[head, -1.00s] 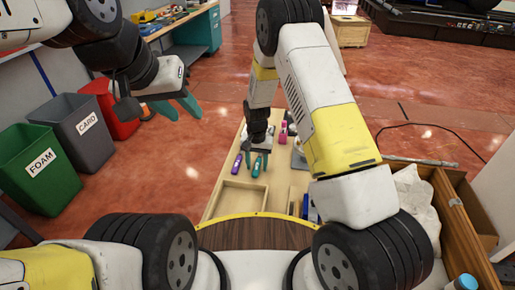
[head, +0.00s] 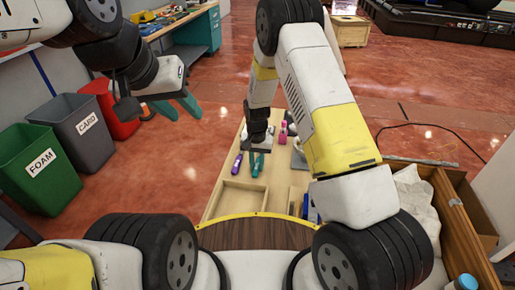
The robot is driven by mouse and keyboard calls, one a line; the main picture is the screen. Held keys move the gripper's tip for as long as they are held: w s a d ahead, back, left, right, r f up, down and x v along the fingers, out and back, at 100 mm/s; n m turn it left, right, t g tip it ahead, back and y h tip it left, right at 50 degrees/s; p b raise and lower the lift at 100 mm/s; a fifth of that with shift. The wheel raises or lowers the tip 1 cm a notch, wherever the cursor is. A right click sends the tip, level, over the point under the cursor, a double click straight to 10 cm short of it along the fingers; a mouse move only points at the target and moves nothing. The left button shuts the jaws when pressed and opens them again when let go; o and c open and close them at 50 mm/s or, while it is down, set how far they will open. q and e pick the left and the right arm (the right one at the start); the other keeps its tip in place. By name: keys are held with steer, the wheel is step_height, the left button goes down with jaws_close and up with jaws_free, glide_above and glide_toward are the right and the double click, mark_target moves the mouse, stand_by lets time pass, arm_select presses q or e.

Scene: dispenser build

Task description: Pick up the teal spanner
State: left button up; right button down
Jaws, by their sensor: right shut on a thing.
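The teal spanner (head: 257,170) is a small slim piece on the pale wooden board in front of me, between a purple tool (head: 237,163) and the board's right part. My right gripper (head: 256,160) points down over it, with its teal fingers shut on it. The fingers and the spanner are similar in colour, so the exact contact is hard to see. I cannot tell whether the spanner is clear of the board. My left gripper (head: 177,106) hangs empty over the floor at the upper left, with its teal fingers apart.
A pink tool (head: 283,133) lies farther back on the wooden board (head: 222,172). An empty shallow compartment (head: 238,198) is at its near left. Foam (head: 42,172), card (head: 84,132) and red (head: 112,110) bins stand left. A wooden crate (head: 465,217) is at right.

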stand_by(0.9)
step_height(320, 180, up, 10)
steer(key=c, duration=1.9)
jaws_free()
jaws_close()
